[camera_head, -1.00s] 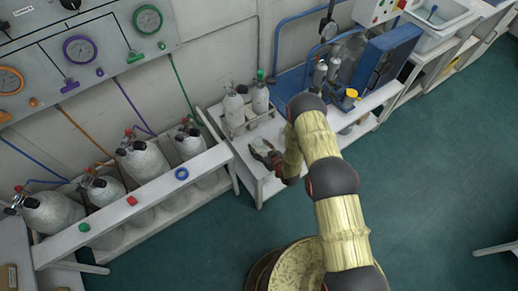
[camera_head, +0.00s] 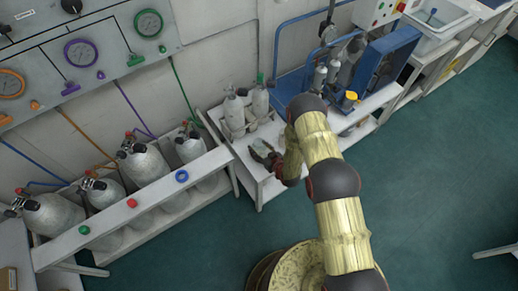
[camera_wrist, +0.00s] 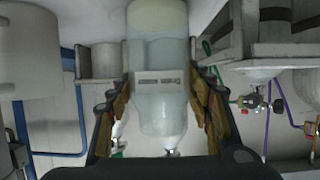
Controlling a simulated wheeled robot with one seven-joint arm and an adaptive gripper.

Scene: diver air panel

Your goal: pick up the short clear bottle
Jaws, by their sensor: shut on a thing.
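The short clear bottle (camera_wrist: 160,75) fills the middle of the wrist view, with a pale label strip on its side. My gripper (camera_wrist: 160,105) is shut on the bottle, one finger on each side of it. In the head view my gripper (camera_head: 266,156) is over the front left part of the white bench (camera_head: 268,187), with the clear bottle (camera_head: 262,147) small and pale between its fingers. Whether the bottle touches the bench top cannot be told.
Two grey cylinders (camera_head: 234,109) stand in a rack behind my gripper. A long white rack (camera_head: 130,207) with several cylinders is at left. A blue machine (camera_head: 385,60) stands to the right on the bench. Green floor lies open at right.

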